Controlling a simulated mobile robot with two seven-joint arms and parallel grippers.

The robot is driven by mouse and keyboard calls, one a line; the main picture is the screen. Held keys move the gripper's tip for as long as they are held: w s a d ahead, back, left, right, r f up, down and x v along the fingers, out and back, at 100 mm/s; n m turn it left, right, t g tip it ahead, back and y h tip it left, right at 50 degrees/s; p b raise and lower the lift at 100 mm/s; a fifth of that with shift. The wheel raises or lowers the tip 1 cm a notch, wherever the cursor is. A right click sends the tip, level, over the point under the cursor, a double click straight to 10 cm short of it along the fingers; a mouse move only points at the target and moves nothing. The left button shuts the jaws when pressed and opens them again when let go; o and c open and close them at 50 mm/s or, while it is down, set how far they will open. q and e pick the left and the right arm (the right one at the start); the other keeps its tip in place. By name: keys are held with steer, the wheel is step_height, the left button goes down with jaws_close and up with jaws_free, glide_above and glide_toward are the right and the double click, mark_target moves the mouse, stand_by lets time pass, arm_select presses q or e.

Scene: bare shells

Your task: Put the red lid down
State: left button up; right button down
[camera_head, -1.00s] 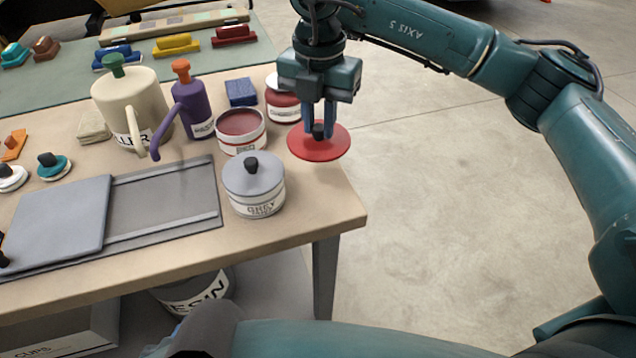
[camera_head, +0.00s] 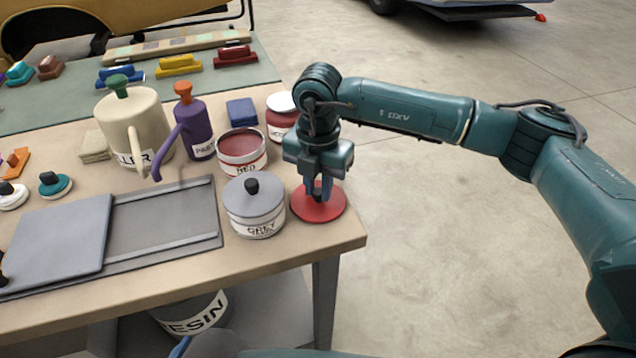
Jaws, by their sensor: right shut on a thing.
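The red lid (camera_head: 317,208) is a flat round disc with a dark knob, at the right end of the table beside the grey tin. My right gripper (camera_head: 318,192) points down and is shut on the lid's knob. The lid looks level and at or very near the table top; I cannot tell whether it touches. The red tin (camera_head: 242,152) stands open behind and to the left, with dark red paint showing. My left gripper is not in view.
The grey tin (camera_head: 254,212), with its lid on, stands just left of the red lid. A white-lidded tin (camera_head: 281,122) is behind. A grey tray (camera_head: 165,222), a purple can (camera_head: 196,130) and a cream can (camera_head: 135,125) are further left. The table's right edge (camera_head: 352,225) is close.

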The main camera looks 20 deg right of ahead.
mark_target(318, 191)
steer(key=shift+f, duration=0.15)
steer(key=c, duration=1.3)
jaws_free()
step_height(318, 191, up, 12)
steer(key=shift+r, duration=0.2)
